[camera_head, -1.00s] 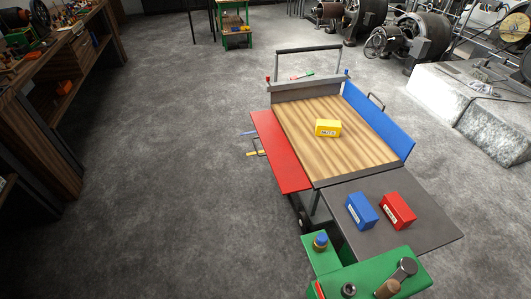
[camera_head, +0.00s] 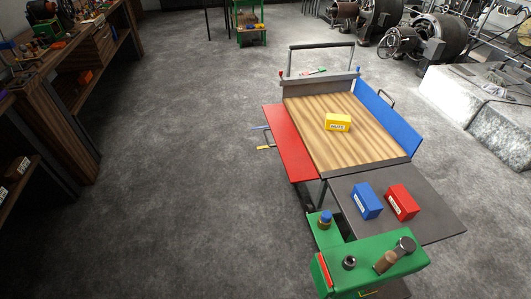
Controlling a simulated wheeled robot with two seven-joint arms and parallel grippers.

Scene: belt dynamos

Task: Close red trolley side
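The trolley has a wooden deck (camera_head: 340,150) with a yellow box (camera_head: 337,122) on it. Its red side panel (camera_head: 289,143) is folded outward and lies about flat beside the deck's left edge. The blue side panel (camera_head: 388,117) on the right stands raised. A grey end panel (camera_head: 318,83) stands up at the far end, below the push handle (camera_head: 321,47). A dark grey panel (camera_head: 425,205) lies flat at the near end, with a blue box (camera_head: 366,201) and a red box (camera_head: 402,202) on it. Neither of my grippers shows.
A green bench-like unit (camera_head: 370,262) with knobs stands close at the near end of the trolley. A wooden workbench (camera_head: 60,90) runs along the left. Machines (camera_head: 440,40) and a concrete block (camera_head: 470,95) are at the right. The floor left of the red panel is open.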

